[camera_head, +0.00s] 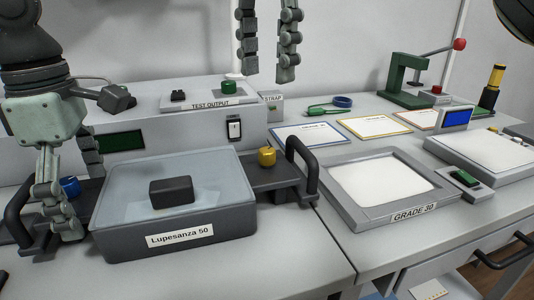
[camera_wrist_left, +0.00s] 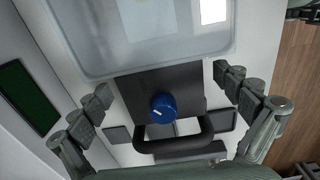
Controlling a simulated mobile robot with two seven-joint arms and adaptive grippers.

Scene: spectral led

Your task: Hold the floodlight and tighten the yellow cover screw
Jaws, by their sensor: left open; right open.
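The floodlight (camera_head: 240,222) is a grey box with a clear glass top and the label "Lupesanza 50". It lies on the bench with a black handle at each end. The yellow cover screw (camera_head: 267,157) stands at its right end beside the right handle (camera_head: 303,165). A blue screw (camera_head: 69,187) is at the left end; it also shows in the left wrist view (camera_wrist_left: 163,106), near the left handle (camera_wrist_left: 175,143). My left gripper (camera_head: 82,196) is open, its fingers on either side of that end. My right gripper (camera_head: 266,74) is open and empty, hanging high above the yellow screw.
A raised shelf behind bears a "TEST OUTPUT" panel (camera_head: 209,96). A framed white "GRADE 30" panel (camera_head: 380,184) lies to the right, close to the right handle. Cards, a green press (camera_head: 405,80) and a blue-screened device (camera_head: 455,118) stand farther right.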

